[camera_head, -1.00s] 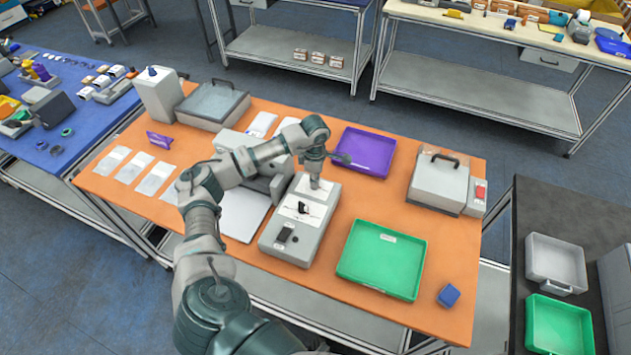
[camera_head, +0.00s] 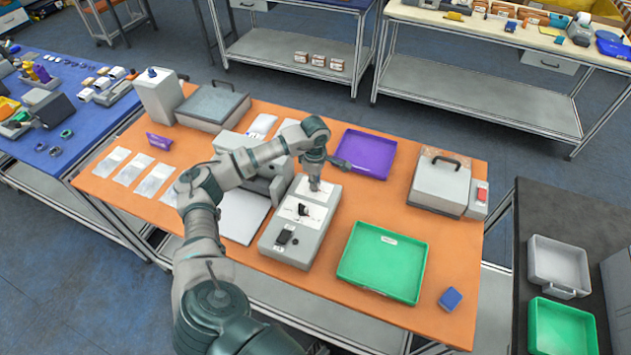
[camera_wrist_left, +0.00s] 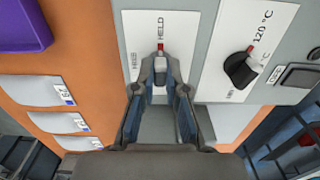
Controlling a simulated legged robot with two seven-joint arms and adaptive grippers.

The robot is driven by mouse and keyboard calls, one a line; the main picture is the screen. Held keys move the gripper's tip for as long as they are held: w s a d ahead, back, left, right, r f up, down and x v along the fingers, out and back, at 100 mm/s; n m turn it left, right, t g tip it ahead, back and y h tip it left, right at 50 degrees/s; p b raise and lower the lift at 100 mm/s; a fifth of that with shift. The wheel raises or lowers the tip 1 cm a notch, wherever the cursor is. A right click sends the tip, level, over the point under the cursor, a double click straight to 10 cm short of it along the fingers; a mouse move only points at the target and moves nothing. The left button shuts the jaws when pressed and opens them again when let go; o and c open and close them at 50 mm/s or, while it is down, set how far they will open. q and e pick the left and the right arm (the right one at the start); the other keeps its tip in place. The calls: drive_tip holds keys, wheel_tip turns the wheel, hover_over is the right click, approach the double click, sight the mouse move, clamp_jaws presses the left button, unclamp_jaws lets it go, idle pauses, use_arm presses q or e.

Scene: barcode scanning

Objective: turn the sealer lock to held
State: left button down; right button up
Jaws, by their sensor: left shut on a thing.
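The sealer (camera_head: 291,245) is a grey box on the orange bench, with white label plates on its top. My left gripper (camera_wrist_left: 160,82) is shut on the lock knob (camera_wrist_left: 160,64), a small grey knob with a red mark. In the left wrist view the red mark points up the plate toward the word HELD. A second word to its left is hard to read. In the head view my left gripper (camera_head: 315,186) comes down on the sealer's far end and hides the knob. My right gripper is not in view.
The sealer also has a black dial (camera_wrist_left: 240,70) marked 120 °C and a dark switch (camera_head: 285,237). A purple tray (camera_head: 363,154) lies behind, and a green tray (camera_head: 383,262) to the right. A blue block (camera_head: 450,299) sits near the front right corner.

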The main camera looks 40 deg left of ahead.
use_arm(q)
drive_tip(key=c, duration=1.3)
unclamp_jaws()
drive_tip(key=shift+w+a+r, duration=0.1)
drive_tip(key=shift+a+r, duration=0.1)
drive_tip(key=shift+r, duration=0.05)
drive_tip(key=shift+o, duration=0.5)
drive_tip(key=shift+f, duration=0.2)
drive_tip(key=shift+a, duration=0.1)
wheel_tip(320, 180, up, 12)
